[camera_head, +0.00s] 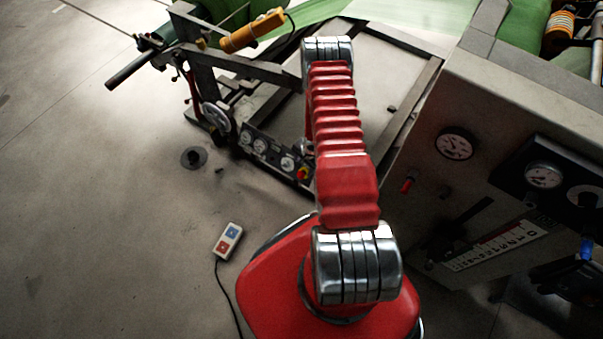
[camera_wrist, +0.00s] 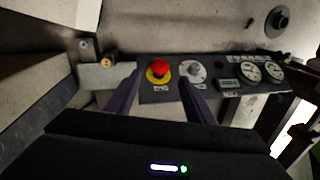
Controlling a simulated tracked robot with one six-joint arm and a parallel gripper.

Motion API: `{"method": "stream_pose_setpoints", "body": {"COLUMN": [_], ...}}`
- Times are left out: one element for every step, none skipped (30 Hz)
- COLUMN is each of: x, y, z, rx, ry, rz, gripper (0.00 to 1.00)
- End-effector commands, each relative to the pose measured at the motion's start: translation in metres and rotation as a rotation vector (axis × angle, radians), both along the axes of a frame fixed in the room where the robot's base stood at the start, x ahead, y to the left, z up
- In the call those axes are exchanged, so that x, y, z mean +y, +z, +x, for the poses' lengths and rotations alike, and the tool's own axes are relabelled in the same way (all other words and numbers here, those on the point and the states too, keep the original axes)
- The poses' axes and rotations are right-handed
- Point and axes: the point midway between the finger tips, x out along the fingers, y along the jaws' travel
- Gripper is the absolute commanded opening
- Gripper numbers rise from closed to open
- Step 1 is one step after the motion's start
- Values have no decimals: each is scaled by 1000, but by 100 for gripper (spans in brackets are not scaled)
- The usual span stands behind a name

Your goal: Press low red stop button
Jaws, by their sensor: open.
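The red stop button (camera_wrist: 159,69) is a round mushroom cap on a yellow ring, at the left end of a dark control panel (camera_wrist: 213,87) in the wrist view. In the head view the button (camera_head: 303,173) shows small at the panel's right end, beside my red arm. My gripper (camera_wrist: 157,82) shows two dark fingers, apart and empty, pointing towards the panel. In the wrist view the button appears between the fingertips. I cannot tell how far the fingertips are from it. My gripper is hidden behind the arm in the head view.
A grey knob (camera_wrist: 193,70), a small display and dials (camera_wrist: 251,72) sit right of the button. A machine cabinet with gauges (camera_head: 454,145) stands at right in the head view. A corded pendant (camera_head: 228,241) lies on the floor. Open floor (camera_head: 90,200) is at left.

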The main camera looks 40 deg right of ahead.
Motion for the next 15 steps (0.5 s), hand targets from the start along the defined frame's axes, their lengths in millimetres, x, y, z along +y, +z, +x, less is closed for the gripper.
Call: {"method": "stream_pose_setpoints", "body": {"x": [1, 1, 1, 1, 2, 2, 2, 2, 2, 2, 2, 2, 3, 3, 3], "y": [-7, -10, -14, -17, -20, -24, -27, -31, -35, -38, -41, -45, -48, -51, -56], "z": [0, 1, 2, 3, 3, 4, 5, 5, 6, 7, 7, 8, 8, 9, 10], "rx": [1, 1, 1, 1, 1, 1, 1, 1, 1, 1, 1, 1, 1, 1, 1], "ry": [0, 0, 1, 1, 2, 2, 2, 1, 1, 2, 2, 1, 2, 2, 2], "rz": [1, 1, 0, 1, 0, 0, 0, 1, 1, 0, 0, 1, 0, 0, 0], "gripper": [49, 49, 49, 49, 49, 49, 49, 49, 49, 49, 49, 49, 49, 49, 49]}}
